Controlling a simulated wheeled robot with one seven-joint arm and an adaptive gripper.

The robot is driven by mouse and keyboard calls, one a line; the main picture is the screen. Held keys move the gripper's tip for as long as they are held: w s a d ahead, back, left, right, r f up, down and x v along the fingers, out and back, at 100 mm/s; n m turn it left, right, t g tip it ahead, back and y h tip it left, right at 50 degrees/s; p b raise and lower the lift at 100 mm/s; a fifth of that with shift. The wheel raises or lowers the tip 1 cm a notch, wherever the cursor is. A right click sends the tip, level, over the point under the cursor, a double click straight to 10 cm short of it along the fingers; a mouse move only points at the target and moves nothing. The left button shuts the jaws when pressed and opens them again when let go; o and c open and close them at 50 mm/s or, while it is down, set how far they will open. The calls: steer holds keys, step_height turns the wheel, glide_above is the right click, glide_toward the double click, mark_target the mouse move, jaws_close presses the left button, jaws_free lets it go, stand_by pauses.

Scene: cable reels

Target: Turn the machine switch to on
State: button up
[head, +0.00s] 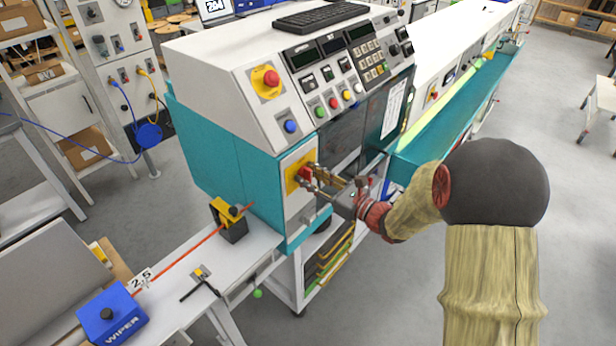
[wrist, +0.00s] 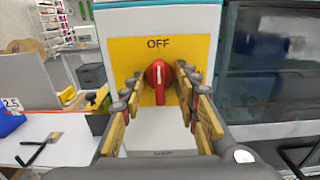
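The machine switch is a red rotary knob (wrist: 158,76) on a yellow plate (wrist: 130,52) marked OFF at the top. The knob's pale pointer line stands upright in the wrist view. In the head view, the red knob (head: 305,174) is on the white front panel at the machine's near corner. My gripper (wrist: 158,88) is open, with one finger on each side of the knob. The fingertips are close to the plate; I cannot tell whether they touch the knob. The head view also shows my gripper (head: 308,177) at the switch, its fingers partly covering the yellow plate.
The machine (head: 215,150) has a sloped panel with buttons and a red emergency stop (head: 271,78). At left, a white bench (head: 200,285) bears a blue WIPER box (head: 112,315) and a red cable (head: 190,248). A dark window (wrist: 270,62) lies right of the switch.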

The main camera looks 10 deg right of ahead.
steer(key=c, duration=0.4)
steer(key=shift+m+p, duration=1.6)
steer(key=shift+p, duration=0.3)
steer(key=shift+m+p, duration=2.4)
steer(key=shift+p, duration=0.2)
steer(key=shift+m+p, duration=1.8)
steer(key=shift+p, duration=0.1)
steer(key=shift+m+p, duration=0.55)
steer(key=shift+m, duration=0.05)
steer(key=shift+m+p, duration=2.05)
steer(key=shift+m, duration=0.15)
steer(key=o, duration=0.8)
steer(key=shift+o, duration=0.2)
